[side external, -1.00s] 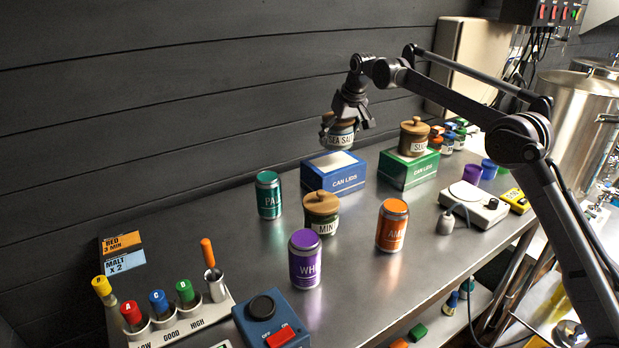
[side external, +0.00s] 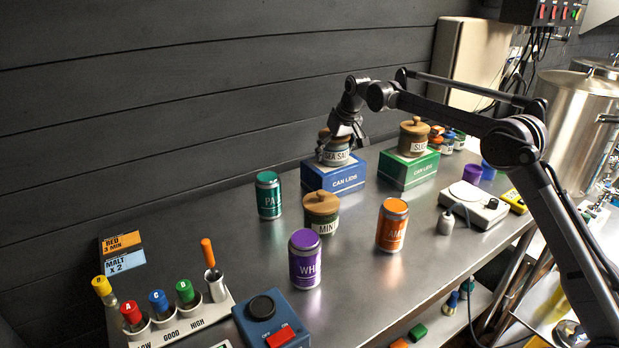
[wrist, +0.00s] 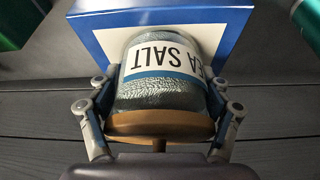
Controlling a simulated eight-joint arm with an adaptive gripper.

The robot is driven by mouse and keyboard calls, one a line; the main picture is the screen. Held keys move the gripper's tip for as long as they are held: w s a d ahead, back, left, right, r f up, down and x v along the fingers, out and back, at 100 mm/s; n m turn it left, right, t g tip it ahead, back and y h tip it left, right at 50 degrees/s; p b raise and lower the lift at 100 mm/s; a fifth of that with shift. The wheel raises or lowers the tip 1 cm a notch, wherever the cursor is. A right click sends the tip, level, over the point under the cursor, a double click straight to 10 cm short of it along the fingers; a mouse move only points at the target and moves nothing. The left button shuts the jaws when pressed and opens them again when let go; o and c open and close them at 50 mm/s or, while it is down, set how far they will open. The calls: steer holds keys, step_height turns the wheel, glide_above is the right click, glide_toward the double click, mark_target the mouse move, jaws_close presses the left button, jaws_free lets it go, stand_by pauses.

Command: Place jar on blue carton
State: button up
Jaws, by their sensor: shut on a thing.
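The sea salt jar (side external: 335,156), a glass jar with a white label and wooden lid, is in my gripper (side external: 342,138) at the blue carton (side external: 335,181) marked "CAN LIDS". In the side view the jar is upright and its base is at the carton's top; I cannot tell whether it bears its full weight there. In the wrist view my gripper's fingers (wrist: 160,110) stand on both sides of the jar (wrist: 165,85), and the carton (wrist: 225,20) shows behind it. My gripper is shut on the jar.
A mint jar (side external: 321,210), a teal can (side external: 268,196), a purple can (side external: 305,260) and an orange can (side external: 392,226) stand nearby on the steel bench. A dark plank wall is behind.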

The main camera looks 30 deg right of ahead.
steer(key=o, duration=1.7)
steer(key=s+a+r, duration=0.2)
steer(key=s+r, duration=1)
steer(key=r, duration=0.2)
steer(key=s+a+f+t, duration=0.1)
steer(key=s+f, duration=0.3)
steer(key=s, duration=0.6)
steer(key=s+a+f, duration=0.2)
steer(key=s+f, duration=0.3)
steer(key=s, duration=0.4)
steer(key=s+a+f+t, duration=0.1)
steer(key=s+f, duration=0.3)
steer(key=s, duration=0.6)
steer(key=shift+s+a+f+n+t, duration=0.25)
steer(key=shift+s+n+t, duration=0.05)
steer(key=shift+n, duration=0.1)
